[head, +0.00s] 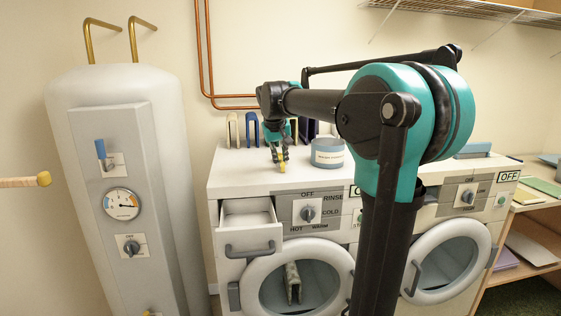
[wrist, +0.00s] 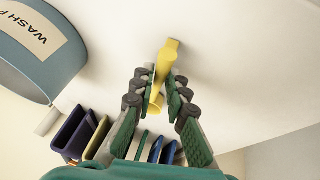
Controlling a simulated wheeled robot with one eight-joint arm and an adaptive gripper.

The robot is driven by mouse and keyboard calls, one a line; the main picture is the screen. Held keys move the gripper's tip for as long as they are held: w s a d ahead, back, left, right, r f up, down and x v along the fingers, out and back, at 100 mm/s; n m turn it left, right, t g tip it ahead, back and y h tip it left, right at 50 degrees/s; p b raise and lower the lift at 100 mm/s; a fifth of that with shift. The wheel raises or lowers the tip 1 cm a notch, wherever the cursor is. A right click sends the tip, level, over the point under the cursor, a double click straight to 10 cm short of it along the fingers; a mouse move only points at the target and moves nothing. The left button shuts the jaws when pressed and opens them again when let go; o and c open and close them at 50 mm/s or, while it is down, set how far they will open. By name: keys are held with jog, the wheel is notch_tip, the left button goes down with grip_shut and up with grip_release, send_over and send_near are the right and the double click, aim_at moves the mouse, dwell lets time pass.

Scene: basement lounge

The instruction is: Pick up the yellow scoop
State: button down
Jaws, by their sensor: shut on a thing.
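The yellow scoop (wrist: 165,68) is between the fingertips of my gripper (wrist: 158,85) in the wrist view, with its far end reaching past the tips over the white washer top. My gripper is shut on it. In the head view my gripper (head: 279,158) points down over the left washer's top, with a small part of the yellow scoop (head: 282,167) showing at the tips. The fingers hide the rest of it there. I cannot tell whether the scoop still touches the surface.
A blue-grey labelled tub (head: 327,152) stands just right of my gripper on the left washer (head: 240,180). Several coloured upright items (wrist: 95,137) stand behind, near the wall. The washer's detergent drawer (head: 249,212) is open. A white boiler (head: 125,100) stands at the left.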

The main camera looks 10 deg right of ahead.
aim_at(281, 159)
notch_tip(281, 159, up, 20)
dwell(0.4)
jog(key=shift+f, duration=0.15)
dwell(0.4)
